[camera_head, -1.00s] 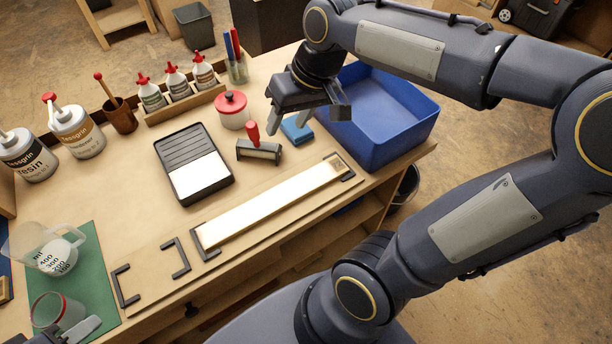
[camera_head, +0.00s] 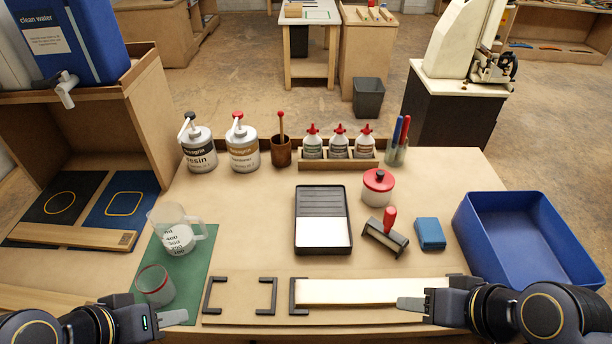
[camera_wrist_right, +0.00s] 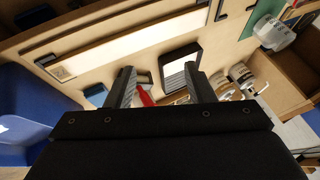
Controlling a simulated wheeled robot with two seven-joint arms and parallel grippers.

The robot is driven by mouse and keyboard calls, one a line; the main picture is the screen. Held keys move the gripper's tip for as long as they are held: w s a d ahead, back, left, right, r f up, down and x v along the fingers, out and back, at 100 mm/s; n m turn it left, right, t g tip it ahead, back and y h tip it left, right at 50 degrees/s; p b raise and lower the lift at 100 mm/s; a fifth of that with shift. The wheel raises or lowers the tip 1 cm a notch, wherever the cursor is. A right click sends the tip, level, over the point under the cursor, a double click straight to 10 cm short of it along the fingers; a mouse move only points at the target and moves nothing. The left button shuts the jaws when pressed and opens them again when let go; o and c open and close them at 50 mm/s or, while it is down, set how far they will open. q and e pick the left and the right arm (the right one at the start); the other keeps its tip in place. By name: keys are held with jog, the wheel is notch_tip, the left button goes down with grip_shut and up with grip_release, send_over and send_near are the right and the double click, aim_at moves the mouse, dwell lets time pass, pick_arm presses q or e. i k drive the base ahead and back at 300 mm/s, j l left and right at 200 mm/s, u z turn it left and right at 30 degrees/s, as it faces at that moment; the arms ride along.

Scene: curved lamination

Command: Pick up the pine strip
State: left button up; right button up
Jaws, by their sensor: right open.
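A pale, bright strip (camera_head: 360,291) lies flat along the front of the table between black brackets; it also shows in the right wrist view (camera_wrist_right: 135,40). A tan wooden strip (camera_head: 65,235) with a small dark code at its right end lies across two dark mats at the left. Another wooden strip (camera_head: 40,298) lies partly visible at the lower left. I cannot tell for sure which is the pine strip. My right gripper (camera_head: 412,304) is open and empty near the bright strip's right part; its fingers (camera_wrist_right: 160,82) are apart. My left gripper (camera_head: 178,317) is at the front edge, its jaws unclear.
A blue bin (camera_head: 525,235) stands at the right. A black tray (camera_head: 322,200), red-handled roller (camera_head: 386,235), blue sponge (camera_head: 430,234) and red-lidded pot (camera_head: 378,187) stand behind the bright strip. A measuring jug (camera_head: 178,235) and a cup (camera_head: 155,285) stand on a green mat (camera_head: 200,262).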

aim_at(13, 298)
jog(key=u, duration=0.45)
jog(key=k+u, duration=0.1)
jog(key=u, duration=0.4)
jog(key=j+u, duration=0.1)
jog(key=u, duration=0.35)
jog(key=k+u, duration=0.1)
jog(key=u, duration=0.4)
jog(key=z, duration=2.7)
jog(key=u, duration=2.7)
